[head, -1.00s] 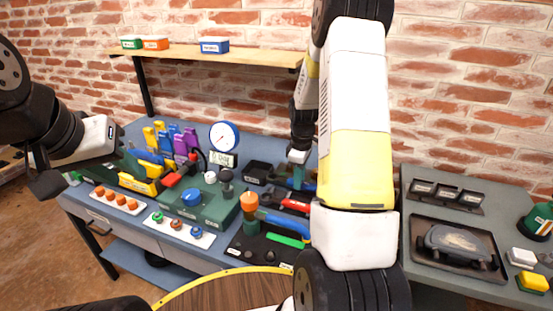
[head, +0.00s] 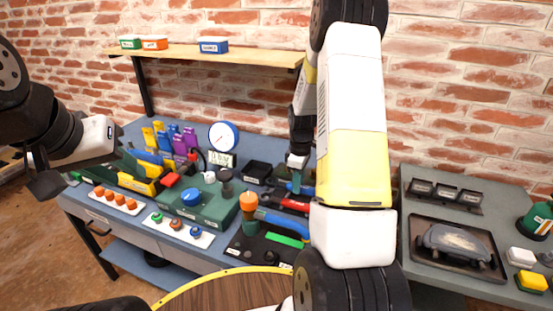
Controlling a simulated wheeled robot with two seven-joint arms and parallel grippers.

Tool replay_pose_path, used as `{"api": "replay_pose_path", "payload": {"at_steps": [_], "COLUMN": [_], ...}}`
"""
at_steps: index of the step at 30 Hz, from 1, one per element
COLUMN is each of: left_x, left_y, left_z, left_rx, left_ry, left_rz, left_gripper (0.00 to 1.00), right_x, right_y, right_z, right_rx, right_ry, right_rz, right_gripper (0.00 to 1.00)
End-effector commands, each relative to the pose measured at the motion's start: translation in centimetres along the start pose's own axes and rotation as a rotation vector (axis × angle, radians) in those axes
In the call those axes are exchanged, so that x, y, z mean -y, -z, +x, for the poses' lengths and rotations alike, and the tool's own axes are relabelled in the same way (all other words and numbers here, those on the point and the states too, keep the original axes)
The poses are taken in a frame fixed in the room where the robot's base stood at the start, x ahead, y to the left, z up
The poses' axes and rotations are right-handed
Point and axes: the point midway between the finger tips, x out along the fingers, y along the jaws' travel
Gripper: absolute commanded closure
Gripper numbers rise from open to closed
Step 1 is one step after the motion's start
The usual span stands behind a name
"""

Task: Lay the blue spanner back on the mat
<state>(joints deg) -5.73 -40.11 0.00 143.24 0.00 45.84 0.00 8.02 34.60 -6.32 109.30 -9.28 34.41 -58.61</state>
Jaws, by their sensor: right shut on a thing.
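My right gripper (head: 297,176) is shut on the blue spanner (head: 303,190), of which only a short part shows; my forearm hides the rest. The spanner is over the back right of the bench, behind the red-handled tool. The dark mat (head: 246,249) lies at the bench's front edge, with a bright green tool-shaped patch (head: 287,240) on it. A blue handle (head: 284,223) lies across the mat's back part.
An orange-topped tool (head: 249,203) stands by the mat's left. A red tool (head: 295,205) lies behind it. A green box with a blue knob (head: 192,197), a gauge (head: 223,136) and yellow and purple clamps (head: 180,143) fill the bench. A wooden shelf (head: 260,55) hangs above.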

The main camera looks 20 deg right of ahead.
Motion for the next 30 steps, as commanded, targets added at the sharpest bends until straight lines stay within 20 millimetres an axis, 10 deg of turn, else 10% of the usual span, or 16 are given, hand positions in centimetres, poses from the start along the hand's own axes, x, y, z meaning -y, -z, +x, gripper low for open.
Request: {"api": "replay_pose_path", "payload": {"at_steps": [30], "left_x": [0.0], "left_y": [0.0], "left_z": [0.0], "left_rx": [0.0], "left_ry": [0.0], "left_rz": [0.0], "left_gripper": [0.64], "right_x": [0.0], "right_y": [0.0], "right_z": [2.3], "right_rx": [0.0], "right_ry": [0.0], "right_rz": [0.0], "right_gripper": [1.0]}}
